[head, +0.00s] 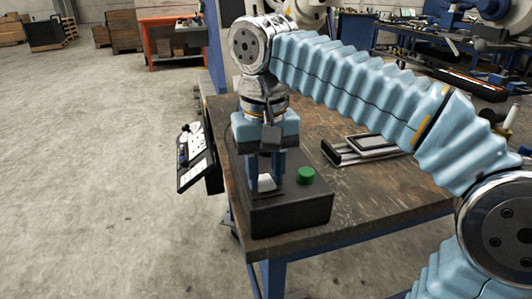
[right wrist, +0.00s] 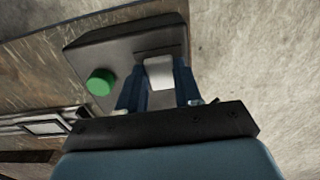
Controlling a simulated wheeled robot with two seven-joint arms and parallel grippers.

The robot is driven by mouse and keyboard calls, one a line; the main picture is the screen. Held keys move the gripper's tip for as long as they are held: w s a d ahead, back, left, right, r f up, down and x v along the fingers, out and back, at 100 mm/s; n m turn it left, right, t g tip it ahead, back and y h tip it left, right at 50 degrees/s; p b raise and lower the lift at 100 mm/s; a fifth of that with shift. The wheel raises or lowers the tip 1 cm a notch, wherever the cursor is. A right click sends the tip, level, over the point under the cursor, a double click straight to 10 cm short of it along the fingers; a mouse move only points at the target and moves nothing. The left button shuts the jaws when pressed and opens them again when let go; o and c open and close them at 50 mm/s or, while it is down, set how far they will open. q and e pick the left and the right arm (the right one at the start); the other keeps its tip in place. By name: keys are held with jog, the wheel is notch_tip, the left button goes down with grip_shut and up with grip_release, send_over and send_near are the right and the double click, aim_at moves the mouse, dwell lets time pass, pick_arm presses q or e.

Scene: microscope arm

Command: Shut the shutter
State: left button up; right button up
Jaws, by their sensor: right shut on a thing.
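A dark box-shaped device (head: 300,212) with a round green button (head: 305,175) stands on the workbench. A small pale grey-white plate, which looks like the shutter (head: 266,183), sits at the top of the device beside the button. My right gripper (head: 266,176) points down over the device with its blue fingers on either side of the plate and is shut on it. In the right wrist view the plate (right wrist: 159,73) lies between the two fingers, with the green button (right wrist: 101,82) to the left. The fingertip contact is partly hidden. My left gripper is not in view.
The worn brown workbench (head: 350,205) has a metal rail-like frame (head: 362,148) behind the device. A black control panel (head: 195,160) hangs at the bench's left edge. My right arm spans above the bench. Bare concrete floor lies to the left.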

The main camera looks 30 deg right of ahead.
dwell(0.3)
jog(key=o, duration=1)
jog(key=shift+o, duration=0.2)
